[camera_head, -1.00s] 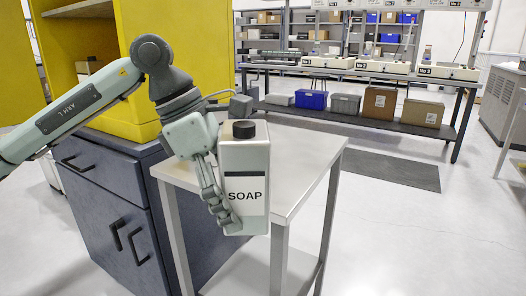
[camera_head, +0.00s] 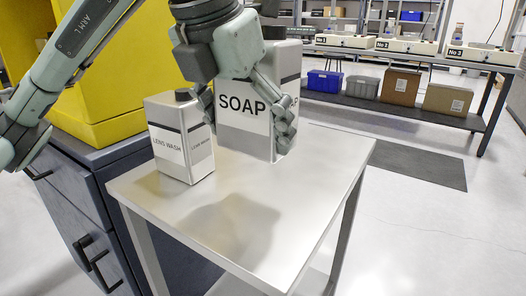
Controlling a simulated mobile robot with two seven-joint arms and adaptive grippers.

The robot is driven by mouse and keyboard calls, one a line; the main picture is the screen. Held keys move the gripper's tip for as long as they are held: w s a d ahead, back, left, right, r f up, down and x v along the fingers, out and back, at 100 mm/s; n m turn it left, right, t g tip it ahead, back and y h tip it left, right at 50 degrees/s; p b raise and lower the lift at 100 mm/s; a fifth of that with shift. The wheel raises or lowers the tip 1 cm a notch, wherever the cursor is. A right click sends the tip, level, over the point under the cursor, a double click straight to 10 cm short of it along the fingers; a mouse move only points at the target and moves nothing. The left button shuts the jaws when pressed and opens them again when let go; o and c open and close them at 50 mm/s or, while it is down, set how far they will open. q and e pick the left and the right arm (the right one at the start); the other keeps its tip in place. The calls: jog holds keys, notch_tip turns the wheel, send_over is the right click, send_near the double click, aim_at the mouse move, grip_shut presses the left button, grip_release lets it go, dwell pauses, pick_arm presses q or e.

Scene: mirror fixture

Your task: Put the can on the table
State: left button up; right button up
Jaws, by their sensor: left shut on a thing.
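A pale metal can labelled SOAP (camera_head: 232,128) is in my left gripper (camera_head: 247,116), whose fingers wrap around its two sides. The can is close to upright and seems to hang above the metal table (camera_head: 310,190), with a shadow on the top in front of it. The gripper and wrist hide most of the can's top. A second can, labelled LENS WASH (camera_head: 172,168), stands upright on the table to the left of the SOAP can. My right gripper is out of view.
A dark blue cabinet (camera_head: 75,200) with a yellow shelf unit (camera_head: 95,95) adjoins the table's left side. The front and right of the tabletop are bare. A bench (camera_head: 390,58) with bins and boxes stands behind, beyond a dark floor mat (camera_head: 410,158).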

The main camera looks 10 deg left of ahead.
pick_arm(q)
send_near(256, 203)
jog(key=b+x, duration=0.1)
jog(key=x, duration=0.4)
jog(key=shift+w+f, duration=0.1)
jog(key=shift+w, duration=0.1)
jog(key=shift+f, duration=0.35)
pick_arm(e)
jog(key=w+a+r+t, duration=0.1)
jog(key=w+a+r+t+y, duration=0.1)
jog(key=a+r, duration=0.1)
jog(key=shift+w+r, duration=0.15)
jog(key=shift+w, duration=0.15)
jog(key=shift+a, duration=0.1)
pick_arm(q)
jog(key=o, duration=1.7)
jog(key=shift+f, duration=0.1)
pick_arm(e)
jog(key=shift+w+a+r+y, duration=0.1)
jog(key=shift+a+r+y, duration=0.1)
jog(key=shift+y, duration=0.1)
